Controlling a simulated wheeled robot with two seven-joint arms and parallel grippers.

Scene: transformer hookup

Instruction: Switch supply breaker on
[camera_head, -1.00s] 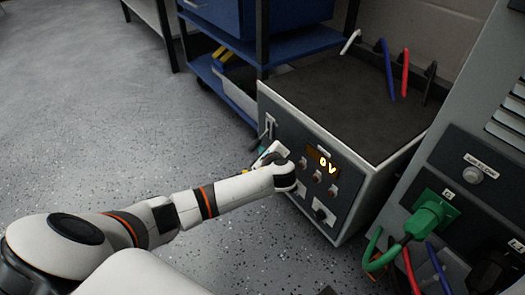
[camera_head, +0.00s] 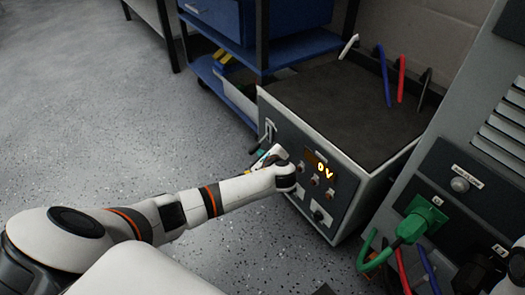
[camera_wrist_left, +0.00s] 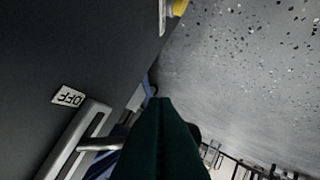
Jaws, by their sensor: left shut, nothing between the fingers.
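The supply box (camera_head: 345,205) has a dark front panel with an orange display (camera_head: 318,165) reading 0 V. The breaker lever (camera_head: 268,129) is at the panel's upper left edge. In the left wrist view, its grey metal handle (camera_wrist_left: 82,142) shows beside a white OFF label (camera_wrist_left: 68,96). My left gripper (camera_head: 263,156) is in front of the panel, just below the lever in the head view. Its dark green fingers (camera_wrist_left: 160,112) are shut and empty, to the right of the handle in the wrist view. I cannot tell whether they touch it. My right gripper is out of view.
A grey cabinet with a green plug (camera_head: 420,217) and cables stands at the right. A blue cart (camera_head: 290,50) is behind the supply box. Cable ends in several colours stand at the back of the box. The speckled floor at the left is clear.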

